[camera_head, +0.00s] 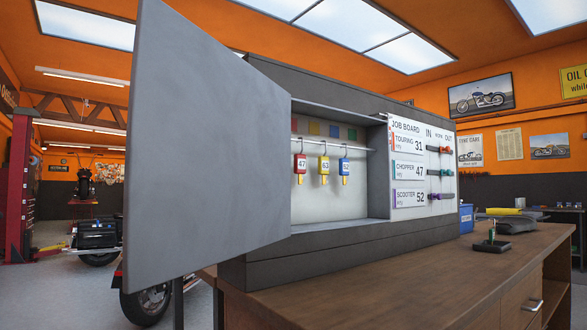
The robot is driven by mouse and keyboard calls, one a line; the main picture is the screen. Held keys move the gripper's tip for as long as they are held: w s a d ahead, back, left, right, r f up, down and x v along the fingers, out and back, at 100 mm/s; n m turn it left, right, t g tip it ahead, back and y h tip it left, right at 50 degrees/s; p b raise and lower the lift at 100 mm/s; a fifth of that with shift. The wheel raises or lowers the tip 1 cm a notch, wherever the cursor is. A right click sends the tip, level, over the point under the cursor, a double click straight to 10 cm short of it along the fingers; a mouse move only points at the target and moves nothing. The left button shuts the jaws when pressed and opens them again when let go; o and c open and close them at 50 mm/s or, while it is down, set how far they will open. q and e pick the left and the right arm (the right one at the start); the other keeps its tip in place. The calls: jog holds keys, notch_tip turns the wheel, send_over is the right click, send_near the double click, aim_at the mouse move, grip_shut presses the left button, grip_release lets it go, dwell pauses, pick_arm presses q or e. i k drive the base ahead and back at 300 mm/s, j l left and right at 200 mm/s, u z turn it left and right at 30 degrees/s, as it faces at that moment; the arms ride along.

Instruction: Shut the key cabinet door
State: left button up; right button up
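The grey key cabinet door (205,140) stands wide open. It is hinged at the left side of the cabinet opening and swings out toward me, filling the left middle of the view. The dark grey key cabinet (330,252) sits on a wooden workbench. Inside, red key tag 47 (300,164), yellow key tag 63 (324,166) and blue key tag 52 (344,167) hang from a rail. Neither of my grippers shows in this view.
The wooden workbench (440,272) has bare top in front of the cabinet. A job board (408,160) with coloured sliders is on the cabinet's right. A motorcycle (100,240) stands behind the door.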

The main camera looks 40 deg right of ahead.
aim_at(207, 181)
jog(key=i+j+z, duration=0.15)
jog(key=z, duration=0.3)
jog(key=i+j+z, duration=0.15)
jog(key=z, duration=0.35)
jog(key=i+j+z, duration=0.1)
jog(key=j+z, duration=0.35)
jog(key=l, duration=0.1)
